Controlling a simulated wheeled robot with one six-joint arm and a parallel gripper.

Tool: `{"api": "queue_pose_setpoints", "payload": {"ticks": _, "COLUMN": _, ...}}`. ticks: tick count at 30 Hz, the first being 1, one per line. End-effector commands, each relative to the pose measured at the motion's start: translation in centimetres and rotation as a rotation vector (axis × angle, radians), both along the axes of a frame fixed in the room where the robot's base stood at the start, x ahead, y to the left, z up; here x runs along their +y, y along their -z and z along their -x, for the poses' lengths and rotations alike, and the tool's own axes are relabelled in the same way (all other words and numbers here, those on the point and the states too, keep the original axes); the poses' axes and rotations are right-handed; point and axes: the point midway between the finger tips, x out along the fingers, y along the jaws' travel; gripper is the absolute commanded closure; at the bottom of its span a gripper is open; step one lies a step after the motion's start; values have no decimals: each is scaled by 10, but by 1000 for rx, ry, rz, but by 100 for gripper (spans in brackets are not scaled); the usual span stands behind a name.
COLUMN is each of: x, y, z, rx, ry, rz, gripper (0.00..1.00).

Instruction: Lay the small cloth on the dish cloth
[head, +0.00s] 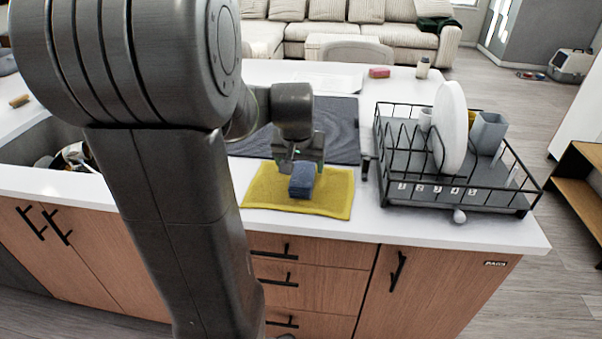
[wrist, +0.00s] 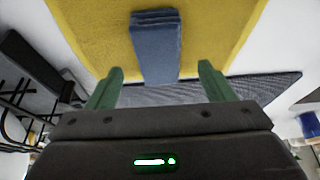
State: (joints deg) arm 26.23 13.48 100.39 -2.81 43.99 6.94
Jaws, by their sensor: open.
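The small cloth (head: 302,180) is a folded blue bundle lying on the yellow dish cloth (head: 335,203) on the white counter. In the wrist view the blue cloth (wrist: 156,47) lies within the yellow cloth (wrist: 215,30), its near end around the yellow edge. My gripper (head: 299,160) is just behind the blue cloth in the head view. In the wrist view its two green fingers (wrist: 160,82) are open, apart on either side of the blue cloth's near end, with a gap to it on each side. Whether the fingertips touch the yellow cloth cannot be told.
A black wire dish rack (head: 470,205) with a white plate (head: 451,125) and a grey cup (head: 487,133) stands to the right. A dark grey mat (head: 345,130) lies behind the yellow cloth. The sink (head: 40,150) is at left. A pink sponge (head: 379,73) lies at the back.

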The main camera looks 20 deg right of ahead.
Motion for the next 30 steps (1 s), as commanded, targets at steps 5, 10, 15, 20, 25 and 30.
{"api": "queue_pose_setpoints", "payload": {"ticks": 5, "x": 6, "y": -34, "z": 10, "rx": -6, "ry": 0, "rz": 4, "gripper": 24}}
{"api": "queue_pose_setpoints", "payload": {"ticks": 10, "x": 10, "y": -49, "z": 16, "rx": -4, "ry": 0, "rz": 3, "gripper": 24}}
{"api": "queue_pose_setpoints", "payload": {"ticks": 15, "x": 11, "y": -53, "z": 17, "rx": -3, "ry": 0, "rz": 2, "gripper": 24}}
{"api": "queue_pose_setpoints", "payload": {"ticks": 20, "x": 11, "y": -53, "z": 17, "rx": -3, "ry": 0, "rz": 2, "gripper": 24}}
{"api": "queue_pose_setpoints", "payload": {"ticks": 25, "x": 10, "y": -53, "z": 17, "rx": -3, "ry": 0, "rz": 2, "gripper": 0}}
{"api": "queue_pose_setpoints", "payload": {"ticks": 30, "x": 11, "y": -52, "z": 16, "rx": -10, "ry": -3, "rz": 3, "gripper": 0}}
